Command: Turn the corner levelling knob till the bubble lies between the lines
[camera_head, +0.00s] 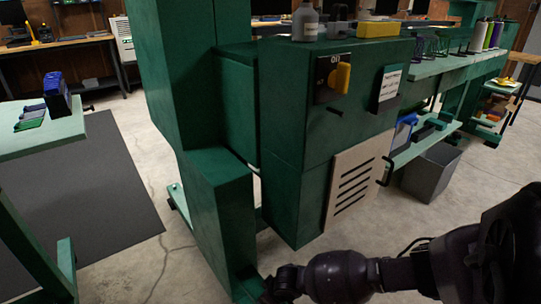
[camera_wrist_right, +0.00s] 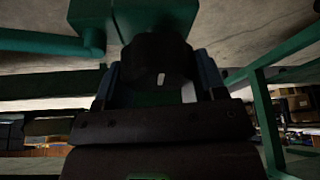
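In the right wrist view a dark round knob (camera_wrist_right: 155,58) with a small white mark on its face sits under a green part of the machine. The two fingers of my right gripper (camera_wrist_right: 160,78) stand on either side of the knob, close to its edges. I cannot tell whether they press on it. In the head view my right arm reaches in from the lower right to the foot of the green machine (camera_head: 225,215). The right fingertips and the knob do not show clearly there. No bubble or level lines can be made out. My left gripper is out of view.
The machine has a yellow switch (camera_head: 343,77), a slatted beige panel (camera_head: 358,182) and a grey bottle (camera_head: 305,22) on top. A grey bin (camera_head: 430,172) stands to its right. A green table (camera_head: 45,130) and a dark mat (camera_head: 100,195) lie to the left.

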